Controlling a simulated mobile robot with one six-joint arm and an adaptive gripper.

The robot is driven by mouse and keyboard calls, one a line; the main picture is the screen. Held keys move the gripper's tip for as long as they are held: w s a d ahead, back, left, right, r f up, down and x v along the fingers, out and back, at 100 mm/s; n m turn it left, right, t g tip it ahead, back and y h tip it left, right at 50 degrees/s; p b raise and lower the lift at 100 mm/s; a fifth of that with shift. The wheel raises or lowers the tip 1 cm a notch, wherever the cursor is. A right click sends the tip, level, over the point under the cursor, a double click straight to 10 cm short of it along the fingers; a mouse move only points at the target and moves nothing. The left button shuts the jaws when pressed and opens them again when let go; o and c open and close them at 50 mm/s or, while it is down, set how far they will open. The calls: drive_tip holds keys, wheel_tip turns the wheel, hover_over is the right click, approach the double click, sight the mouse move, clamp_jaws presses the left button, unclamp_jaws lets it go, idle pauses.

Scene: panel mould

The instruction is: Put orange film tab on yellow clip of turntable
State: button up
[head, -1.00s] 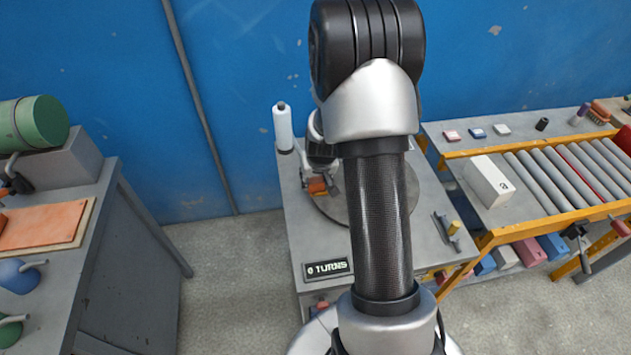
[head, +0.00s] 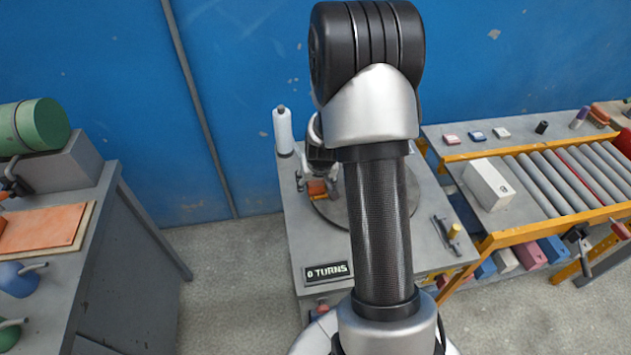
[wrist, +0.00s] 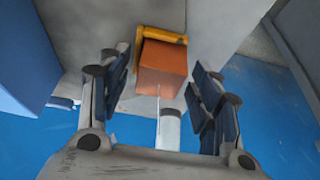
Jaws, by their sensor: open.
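The orange film tab (wrist: 163,66) shows in the wrist view as an orange block between my fingers. It sits right against the yellow clip (wrist: 164,35), which runs along its far edge and down its left side. I cannot tell whether the tab is fastened there. My gripper (wrist: 160,88) is open, with a gap between each finger and the tab. In the head view the tab (head: 317,188) is small, at the left edge of the grey turntable (head: 335,211). My gripper is above and around it, and my arm hides much of the turntable.
A white film roll (head: 283,130) stands upright behind the tab. A sign reading 0 TURNS (head: 327,271) is at the table's front. A yellow-topped part (head: 454,231) lies at the table's right edge. A roller conveyor (head: 550,180) with a white box (head: 488,185) stands to the right.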

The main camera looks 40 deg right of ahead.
drive_tip(key=s+a+r+n+p, duration=0.1)
drive_tip(key=s+a+r+p, duration=0.2)
drive_tip(key=r, duration=0.6)
drive_tip(key=s+a+r+p, duration=0.15)
drive_tip(key=a+r, duration=0.35)
drive_tip(key=r, duration=0.5)
drive_tip(key=s+a+r+n, duration=0.1)
drive_tip(key=s+a+r, duration=0.3)
drive_tip(key=s+a, duration=0.1)
drive_tip(key=s+a+r+n+y, duration=0.1)
drive_tip(key=s+a+r, duration=0.3)
drive_tip(key=s, duration=0.4)
drive_tip(key=s+a+r+n+y, duration=0.1)
drive_tip(key=s+a+r+n, duration=0.1)
drive_tip(key=s+a, duration=0.4)
drive_tip(key=shift+s+a+r+t, duration=0.25)
drive_tip(key=shift+s+r, duration=0.35)
drive_tip(key=shift+r, duration=0.3)
drive_tip(key=shift+c, duration=0.3)
